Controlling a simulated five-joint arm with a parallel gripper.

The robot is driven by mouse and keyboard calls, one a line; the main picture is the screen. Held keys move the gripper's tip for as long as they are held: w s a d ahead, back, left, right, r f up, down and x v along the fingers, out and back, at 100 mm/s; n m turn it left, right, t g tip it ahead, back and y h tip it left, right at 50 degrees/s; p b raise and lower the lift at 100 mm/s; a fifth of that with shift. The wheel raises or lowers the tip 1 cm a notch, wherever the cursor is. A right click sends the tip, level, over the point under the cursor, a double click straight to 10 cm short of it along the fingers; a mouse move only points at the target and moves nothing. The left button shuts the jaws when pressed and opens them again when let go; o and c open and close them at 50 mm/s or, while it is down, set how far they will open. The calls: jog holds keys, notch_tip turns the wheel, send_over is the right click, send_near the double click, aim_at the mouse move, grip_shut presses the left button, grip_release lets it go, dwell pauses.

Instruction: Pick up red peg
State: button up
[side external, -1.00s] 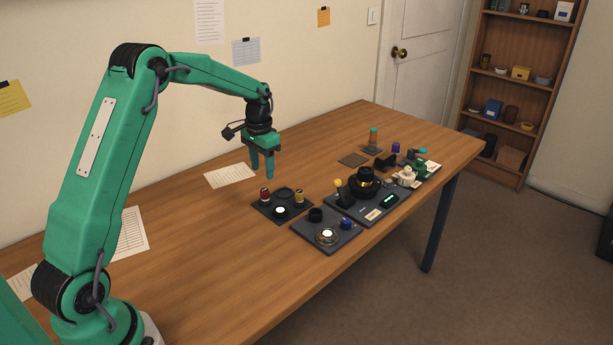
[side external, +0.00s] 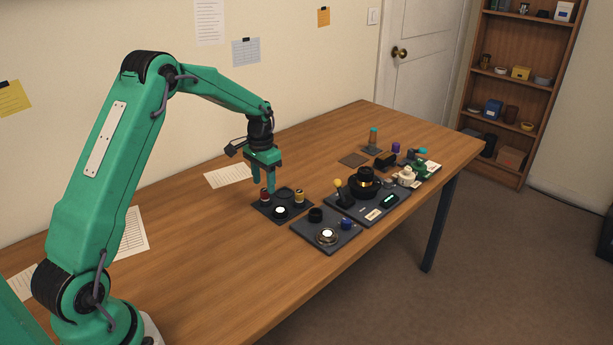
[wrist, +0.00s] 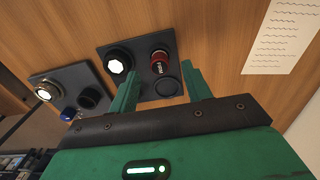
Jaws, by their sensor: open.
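The red peg (side external: 265,196) stands upright at the left part of a small dark tray (side external: 268,211). In the wrist view, the red peg (wrist: 160,62) shows just beyond the gap between my fingertips. My gripper (side external: 263,187) is open and points down over the tray, close to the red peg. In the wrist view, my gripper (wrist: 161,75) has a finger on each side, with nothing held between them. Whether a finger touches the peg cannot be told.
A second tray (side external: 311,239) with a blue part (side external: 346,224) lies to the right. Bare tabletop lies at the front left.

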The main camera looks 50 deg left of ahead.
aim_at(265, 190)
jog(key=shift+f, duration=1.7)
jog(key=c, duration=1)
